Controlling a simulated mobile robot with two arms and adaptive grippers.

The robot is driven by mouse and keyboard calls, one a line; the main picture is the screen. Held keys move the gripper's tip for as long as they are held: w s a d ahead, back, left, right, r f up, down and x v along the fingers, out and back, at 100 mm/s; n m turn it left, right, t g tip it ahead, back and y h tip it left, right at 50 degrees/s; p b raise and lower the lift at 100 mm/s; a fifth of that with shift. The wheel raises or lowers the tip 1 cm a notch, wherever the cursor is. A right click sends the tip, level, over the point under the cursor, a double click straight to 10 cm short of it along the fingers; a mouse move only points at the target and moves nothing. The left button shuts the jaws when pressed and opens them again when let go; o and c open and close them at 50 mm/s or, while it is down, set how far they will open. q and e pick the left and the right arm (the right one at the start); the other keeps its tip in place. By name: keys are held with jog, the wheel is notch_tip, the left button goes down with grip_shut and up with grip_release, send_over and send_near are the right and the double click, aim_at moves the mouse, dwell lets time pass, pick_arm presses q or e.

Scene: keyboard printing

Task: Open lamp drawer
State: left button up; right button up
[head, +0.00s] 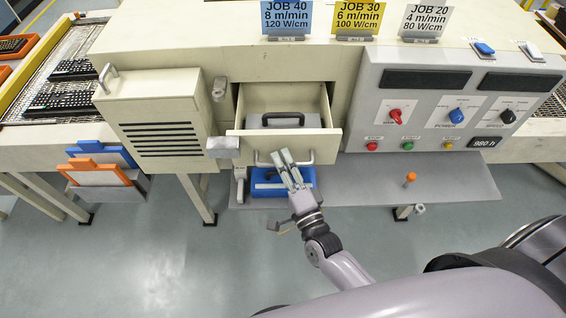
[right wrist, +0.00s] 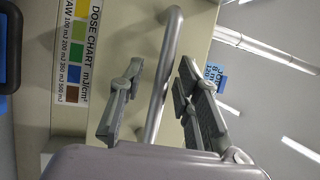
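The lamp drawer (head: 325,143) is a cream drawer in the machine's middle. It stands pulled part way out, and a grey item with a black handle (head: 284,119) lies inside. The drawer's bar handle (head: 262,162) is on its front; it also shows in the right wrist view (right wrist: 168,60). My right gripper (head: 281,157) is at the handle in front of the drawer. In the right wrist view its two fingers (right wrist: 160,103) are spread, with the bar between them and gaps visible. Part of the handle is hidden behind the fingers in the head view. My left gripper is not in view.
A grey shelf (head: 350,193) with a blue tray (head: 262,186) lies below the drawer. A vented cover (head: 155,115) stands to the left and a control panel (head: 440,110) to the right. A dose chart (right wrist: 80,50) shows beside the handle. Floor in front is partly clear.

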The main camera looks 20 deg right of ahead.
jog(key=v, duration=1.2)
jog(key=shift+f, duration=0.1)
dwell(0.4)
jog(key=s+d+f+n+g+b, duration=0.1)
jog(key=s+f+n+g, duration=0.25)
jog(key=f, duration=0.75)
jog(key=s+d+f+n+g+b, duration=0.1)
jog(key=s+f+n+g, duration=0.2)
jog(key=f, duration=0.9)
jog(key=s+d+f+n+g+b, duration=0.15)
jog(key=f+n+g, duration=0.3)
jog(key=f, duration=0.65)
jog(key=s+d+f+n+g+h, duration=0.1)
jog(key=s+d+f+n+g, duration=0.1)
jog(key=s+f, duration=0.5)
jog(key=s+d+f+n+g+h+b, duration=0.1)
jog(key=s+d+f+n+g, duration=0.2)
jog(key=s+f+n+g, duration=0.2)
jog(key=s+f, duration=0.3)
jog(key=s, duration=0.4)
jog(key=shift+s+g, duration=0.35)
jog(key=shift+g, duration=0.05)
